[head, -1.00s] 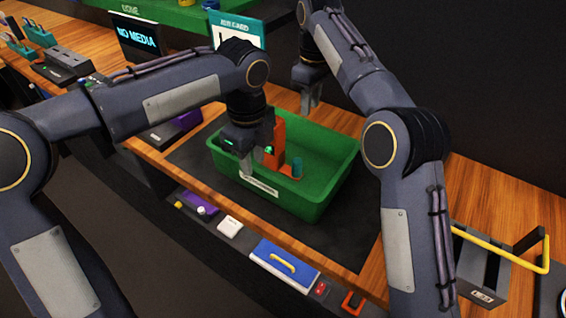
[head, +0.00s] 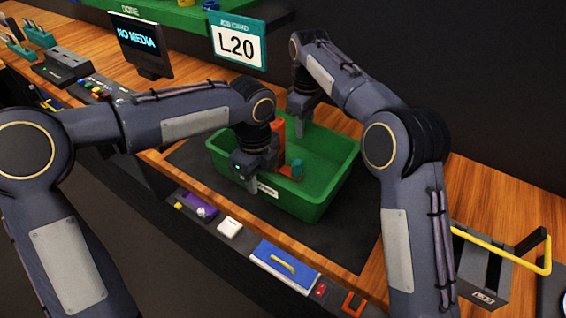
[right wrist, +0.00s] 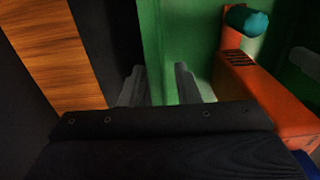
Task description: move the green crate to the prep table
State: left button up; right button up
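The green crate (head: 334,181) stands upright on a dark mat on the wooden bench. It holds an orange object with a teal cylinder (head: 297,168), also seen in the right wrist view (right wrist: 248,20). My left gripper (head: 261,172) is at the crate's near wall by its white label, with one finger outside the wall; its fingers look apart. My right gripper (head: 303,112) is at the far wall. In the right wrist view its two fingers (right wrist: 160,85) are apart, one on each side of the green wall. No table marked as the prep table can be identified.
A sign reading L20 (head: 238,42) and a NO MEDIA screen (head: 140,42) stand behind. A grey bin with a yellow handle (head: 480,265) is at the right.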

pick_arm(q)
jog(key=shift+f, duration=0.7)
pick_arm(e)
jog(key=shift+f, duration=0.65)
pick_arm(q)
grip_shut()
pick_arm(e)
grip_shut()
pick_arm(q)
jog(key=shift+r, duration=0.1)
pick_arm(e)
jog(key=shift+r, duration=0.1)
